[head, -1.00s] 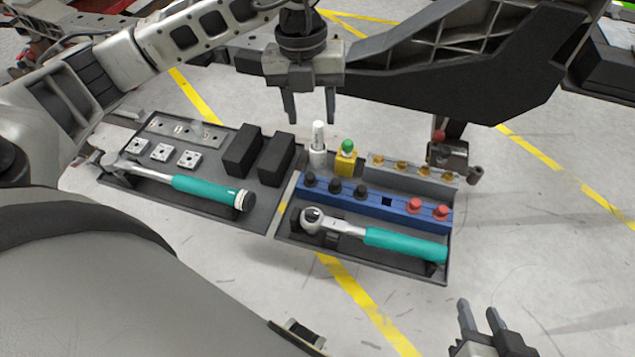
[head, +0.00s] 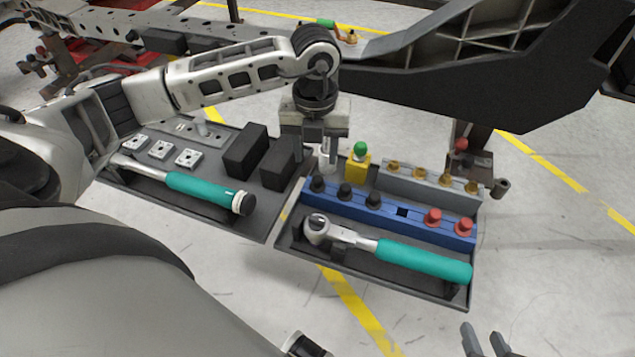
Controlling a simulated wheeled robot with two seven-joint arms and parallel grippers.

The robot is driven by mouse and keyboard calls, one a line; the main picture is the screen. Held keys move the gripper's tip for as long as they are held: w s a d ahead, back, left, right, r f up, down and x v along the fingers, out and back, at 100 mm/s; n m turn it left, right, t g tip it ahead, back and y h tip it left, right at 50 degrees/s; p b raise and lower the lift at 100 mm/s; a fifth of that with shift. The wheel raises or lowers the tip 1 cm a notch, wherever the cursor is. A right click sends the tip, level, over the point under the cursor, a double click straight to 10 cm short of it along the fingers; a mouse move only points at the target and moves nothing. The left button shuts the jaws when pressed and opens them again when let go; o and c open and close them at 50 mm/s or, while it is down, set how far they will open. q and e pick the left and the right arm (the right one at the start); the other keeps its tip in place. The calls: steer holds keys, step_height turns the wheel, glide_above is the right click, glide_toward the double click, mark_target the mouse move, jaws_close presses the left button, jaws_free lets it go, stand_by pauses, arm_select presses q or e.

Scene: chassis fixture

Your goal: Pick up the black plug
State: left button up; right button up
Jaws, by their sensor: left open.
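Several black plugs sit in the blue rail: the leftmost black plug (head: 318,183), a middle black plug (head: 345,190) and a third black plug (head: 373,200). An empty square hole shows to their right. My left gripper (head: 321,163) points down, open and empty, just above and behind the leftmost plug. The white cylinder (head: 327,156) shows between its fingers; I cannot tell whether they touch it. My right gripper (head: 486,338) is at the bottom right edge, its fingers apart and empty.
The blue rail (head: 415,222) also holds red plugs (head: 432,216). A ratchet with a teal handle (head: 425,260) lies in front. A yellow block (head: 357,171) with a green top and a grey rail (head: 430,192) of brass parts stand behind. Black blocks (head: 245,150) stand left.

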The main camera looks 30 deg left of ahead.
mark_target(317, 179)
arm_select(q)
steer(key=shift+f, duration=0.9)
steer(key=shift+s+d+f, duration=0.1)
steer(key=shift+d+f, duration=0.05)
steer(key=shift+f, duration=0.25)
steer(key=f, duration=0.2)
steer(key=f+b, duration=0.1)
steer(key=shift+s+d+f, duration=0.15)
steer(key=shift+d+f, duration=0.1)
steer(key=shift+f, duration=0.3)
arm_select(e)
steer(key=shift+w+a+f, duration=0.1)
steer(key=shift+a+f, duration=0.15)
steer(key=shift+f, duration=0.3)
steer(key=shift+w+a+f, duration=0.1)
steer(key=shift+a+f, duration=0.1)
steer(key=shift+f, duration=0.3)
arm_select(q)
jaws_close()
arm_select(e)
steer(key=shift+r, duration=0.15)
